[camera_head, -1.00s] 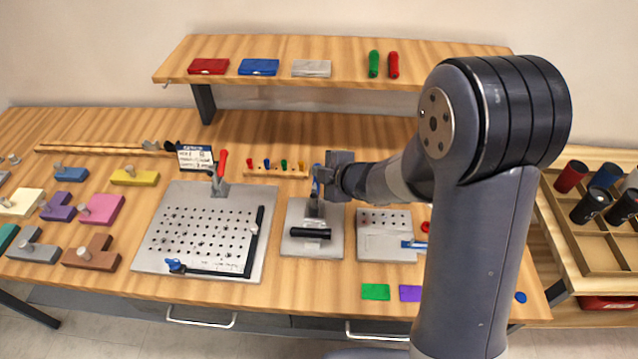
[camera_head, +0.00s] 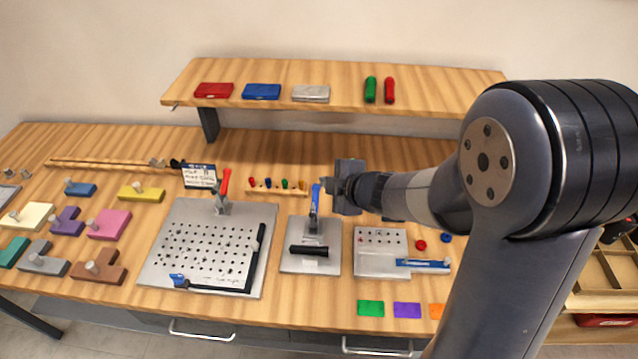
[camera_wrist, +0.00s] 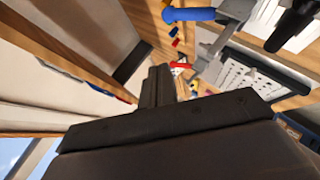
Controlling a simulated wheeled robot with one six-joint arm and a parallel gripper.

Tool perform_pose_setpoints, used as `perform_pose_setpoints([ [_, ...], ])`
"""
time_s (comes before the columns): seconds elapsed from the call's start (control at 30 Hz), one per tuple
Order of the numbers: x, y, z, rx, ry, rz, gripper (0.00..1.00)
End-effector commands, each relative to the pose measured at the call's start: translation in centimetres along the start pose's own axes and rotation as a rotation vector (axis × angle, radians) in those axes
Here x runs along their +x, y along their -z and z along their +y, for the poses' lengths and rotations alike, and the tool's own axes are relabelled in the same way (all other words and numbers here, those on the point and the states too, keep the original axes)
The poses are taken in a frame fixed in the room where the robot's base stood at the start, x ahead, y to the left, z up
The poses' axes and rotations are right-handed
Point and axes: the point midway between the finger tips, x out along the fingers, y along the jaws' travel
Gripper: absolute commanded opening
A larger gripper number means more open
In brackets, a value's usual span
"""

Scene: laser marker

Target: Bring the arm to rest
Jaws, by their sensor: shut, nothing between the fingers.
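My gripper (camera_head: 328,184) is above the workbench, beside the blue-handled clamp (camera_head: 315,196) on the middle plate. In the wrist view my gripper (camera_wrist: 158,75) has its fingers together, with nothing between them. My arm reaches in from the right side of the head view, with its large dark joint at the right. The blue handle also shows in the wrist view (camera_wrist: 190,15), near the top. I cannot tell from the head view how much space lies between the fingers and the clamp.
A perforated plate (camera_head: 185,240) with a red-handled clamp lies left of the middle plate (camera_head: 328,262). A smaller plate (camera_head: 375,266) lies to the right. A shelf (camera_head: 440,98) with small boxes runs above the bench. Coloured blocks fill the left side.

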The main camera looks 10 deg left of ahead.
Motion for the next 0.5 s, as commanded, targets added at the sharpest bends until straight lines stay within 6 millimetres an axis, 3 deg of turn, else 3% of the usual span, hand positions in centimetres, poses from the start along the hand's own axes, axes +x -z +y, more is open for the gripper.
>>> perform_pose_setpoints([
  [0.03,-1.2,0.0,0.7,0.000,-0.004,-0.001,0.00],
  [0.2,-3.2,-0.1,1.2,0.001,-0.002,-0.001,0.00],
  [0.5,-3.9,-0.1,1.2,0.001,0.000,0.000,0.00],
])
